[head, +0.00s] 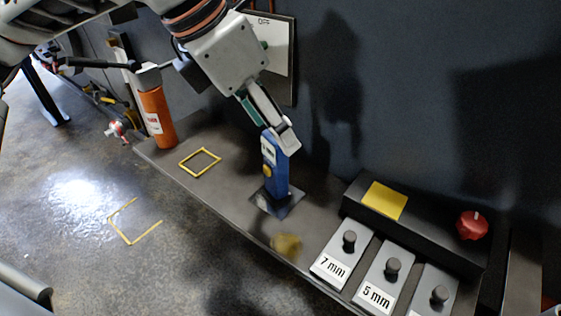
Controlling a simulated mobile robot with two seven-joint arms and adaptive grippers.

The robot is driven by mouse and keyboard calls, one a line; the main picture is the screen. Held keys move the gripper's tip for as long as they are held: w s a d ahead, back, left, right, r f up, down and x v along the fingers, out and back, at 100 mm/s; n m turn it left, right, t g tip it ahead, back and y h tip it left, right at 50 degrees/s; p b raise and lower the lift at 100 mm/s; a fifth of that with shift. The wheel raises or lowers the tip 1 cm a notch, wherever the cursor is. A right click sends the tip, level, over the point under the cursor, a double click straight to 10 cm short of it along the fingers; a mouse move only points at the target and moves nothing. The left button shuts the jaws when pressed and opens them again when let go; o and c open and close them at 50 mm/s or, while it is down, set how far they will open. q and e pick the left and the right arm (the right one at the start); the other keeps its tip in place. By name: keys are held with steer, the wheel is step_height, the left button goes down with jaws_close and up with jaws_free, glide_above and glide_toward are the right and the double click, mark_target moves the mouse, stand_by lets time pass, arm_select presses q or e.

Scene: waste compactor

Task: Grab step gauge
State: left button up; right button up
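A blue upright hand-sized device (275,170) with a light label and a yellow button stands on a small dark square plate (268,204) on the grey shelf. No label that I can read names it a step gauge. My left gripper (273,130) reaches down from the top, with its fingertips at the top of the blue device. One finger overlaps its upper right edge; whether the fingers press on it cannot be told. Grey blocks with black knobs, marked 7 mm (332,266) and 5 mm (376,293), sit at the lower right. My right gripper is not in view.
An orange cylinder (157,117) stands at the shelf's left end, near a yellow square outline (200,161). A black box with a yellow panel (384,200) and red knob (472,225) stands behind the blocks. A dark wall rises behind the shelf.

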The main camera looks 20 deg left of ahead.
mark_target(269, 149)
arm_select(q)
steer(key=shift+n+y, duration=0.5)
steer(key=f+b, duration=0.1)
steer(key=w+a+f, duration=0.1)
steer(key=f, duration=0.1)
steer(key=w+a+f+b, duration=0.1)
steer(key=f, duration=0.1)
steer(key=shift+w+a+b, duration=0.1)
steer(key=shift+w+b, duration=0.05)
steer(key=shift+b, duration=0.15)
steer(key=shift+w+f, duration=0.1)
steer(key=shift+f, duration=0.1)
steer(key=shift+d+f, duration=0.25)
steer(key=shift+f, duration=0.4)
steer(key=shift+w+d+f+b, duration=0.1)
steer(key=shift+w+f+b, duration=0.2)
steer(key=shift+f, duration=0.25)
steer(key=b+x, duration=0.1)
steer(key=x, duration=0.3)
steer(key=shift+f, duration=0.25)
steer(key=shift+w, duration=0.1)
steer(key=c, duration=1.4)
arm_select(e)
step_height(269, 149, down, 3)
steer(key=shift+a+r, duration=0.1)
